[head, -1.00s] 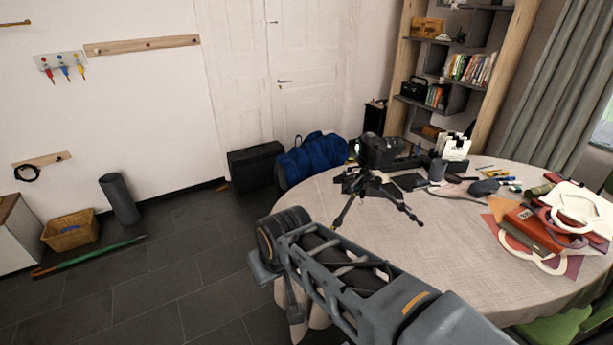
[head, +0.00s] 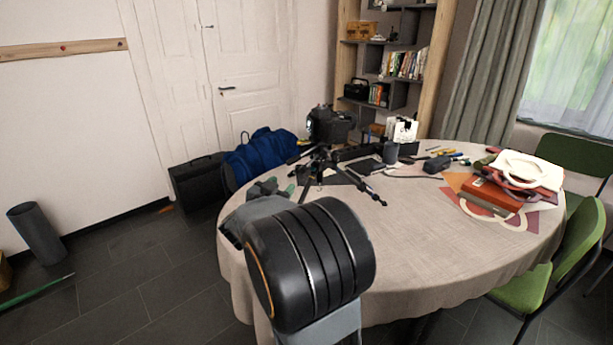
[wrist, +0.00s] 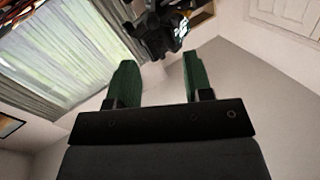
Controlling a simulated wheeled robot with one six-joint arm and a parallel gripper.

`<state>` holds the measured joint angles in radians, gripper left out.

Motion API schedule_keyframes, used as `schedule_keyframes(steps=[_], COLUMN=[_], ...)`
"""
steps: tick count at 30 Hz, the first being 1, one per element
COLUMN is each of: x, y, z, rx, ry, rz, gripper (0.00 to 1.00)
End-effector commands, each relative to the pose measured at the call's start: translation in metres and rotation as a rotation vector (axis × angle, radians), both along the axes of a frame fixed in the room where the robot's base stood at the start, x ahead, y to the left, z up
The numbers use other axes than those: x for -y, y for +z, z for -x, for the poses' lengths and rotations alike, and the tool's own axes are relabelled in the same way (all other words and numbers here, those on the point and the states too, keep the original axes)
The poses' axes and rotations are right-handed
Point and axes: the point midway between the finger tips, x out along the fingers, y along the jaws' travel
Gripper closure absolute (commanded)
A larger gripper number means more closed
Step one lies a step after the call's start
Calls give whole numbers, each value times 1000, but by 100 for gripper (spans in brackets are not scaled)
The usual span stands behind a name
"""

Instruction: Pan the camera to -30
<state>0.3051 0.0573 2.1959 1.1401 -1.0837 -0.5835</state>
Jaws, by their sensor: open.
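The black camera (head: 330,125) sits on a small black tripod (head: 322,165) at the left part of the round table. In the wrist view the dark camera (wrist: 158,30) shows at the top, with a small lit patch on its right side. My gripper (wrist: 157,68) is open, with two green fingers apart and nothing between them. The camera appears beyond the fingertips, not touching them. In the head view my arm covers the table's near left edge, and my gripper is small and partly hidden in front of the tripod.
The round table (head: 420,220) has a cream cloth. A red bag (head: 492,197), a white-handled bag (head: 530,170) and several small items lie on its right and far side. A green chair (head: 555,265) stands at right. A blue bag (head: 258,155) and black case (head: 197,182) are on the floor.

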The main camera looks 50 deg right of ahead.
Motion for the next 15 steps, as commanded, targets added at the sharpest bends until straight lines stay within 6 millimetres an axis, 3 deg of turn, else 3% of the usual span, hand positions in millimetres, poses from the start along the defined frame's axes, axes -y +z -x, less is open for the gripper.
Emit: schedule_keyframes(steps=[5, 15], x=[23, 86], y=[-4, -4], z=[2, -16], rx=[-3, -3], ry=[-50, -49], rz=[10, 10], gripper=[53, 53])
